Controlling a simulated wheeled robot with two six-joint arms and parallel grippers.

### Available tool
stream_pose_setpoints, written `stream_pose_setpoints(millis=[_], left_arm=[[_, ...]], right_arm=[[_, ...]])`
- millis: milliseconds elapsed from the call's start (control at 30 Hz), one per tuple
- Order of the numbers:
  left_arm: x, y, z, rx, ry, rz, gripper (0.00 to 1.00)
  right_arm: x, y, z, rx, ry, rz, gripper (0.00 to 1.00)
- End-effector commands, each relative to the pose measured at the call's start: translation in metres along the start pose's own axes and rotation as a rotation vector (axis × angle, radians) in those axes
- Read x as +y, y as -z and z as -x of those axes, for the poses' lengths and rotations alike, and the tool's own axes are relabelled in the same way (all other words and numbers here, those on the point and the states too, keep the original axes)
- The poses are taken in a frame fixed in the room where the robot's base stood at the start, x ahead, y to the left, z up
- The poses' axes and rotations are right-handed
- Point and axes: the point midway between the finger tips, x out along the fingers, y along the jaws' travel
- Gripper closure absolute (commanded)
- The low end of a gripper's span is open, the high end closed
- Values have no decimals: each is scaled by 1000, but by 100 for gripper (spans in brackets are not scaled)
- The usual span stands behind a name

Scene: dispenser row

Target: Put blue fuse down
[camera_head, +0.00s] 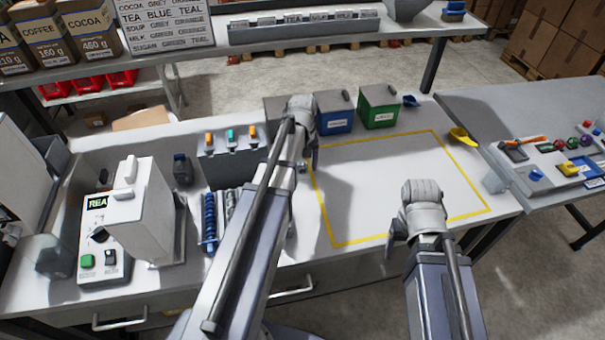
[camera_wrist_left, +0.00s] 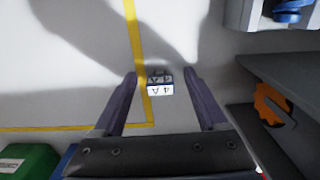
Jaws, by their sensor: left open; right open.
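The blue fuse (camera_wrist_left: 160,84) is a small block with a white face marked "4 A" and a blue edge. It sits at the yellow line between the two fingers of my left gripper (camera_wrist_left: 160,74), with space on both sides. The left gripper is open. In the head view my left gripper (camera_head: 312,160) is over the left side of the yellow-outlined area, and the arm hides the fuse there. My right gripper (camera_head: 393,243) is open and empty over the front of that area.
A blue bin (camera_head: 335,112) and a green bin (camera_head: 378,106) stand behind the yellow outline (camera_head: 420,225). A yellow scoop (camera_head: 461,136) lies at its right. A machine (camera_head: 135,215) stands on the left. The middle of the outlined area is clear.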

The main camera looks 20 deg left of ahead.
Motion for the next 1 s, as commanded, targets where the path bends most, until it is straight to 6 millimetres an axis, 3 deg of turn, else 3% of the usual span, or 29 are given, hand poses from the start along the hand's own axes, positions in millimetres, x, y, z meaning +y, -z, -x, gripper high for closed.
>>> stream_pose_setpoints(millis=[33,300,900,1000], left_arm=[[0,0,-8,0,0,0,25],[0,0,-6,0,0,0,26],[0,0,-6,0,0,0,94],[0,0,-6,0,0,0,100]], right_arm=[[-1,0,-8,0,0,0,29],[-1,0,-6,0,0,0,29],[-1,0,-6,0,0,0,29],[-1,0,-6,0,0,0,29]])
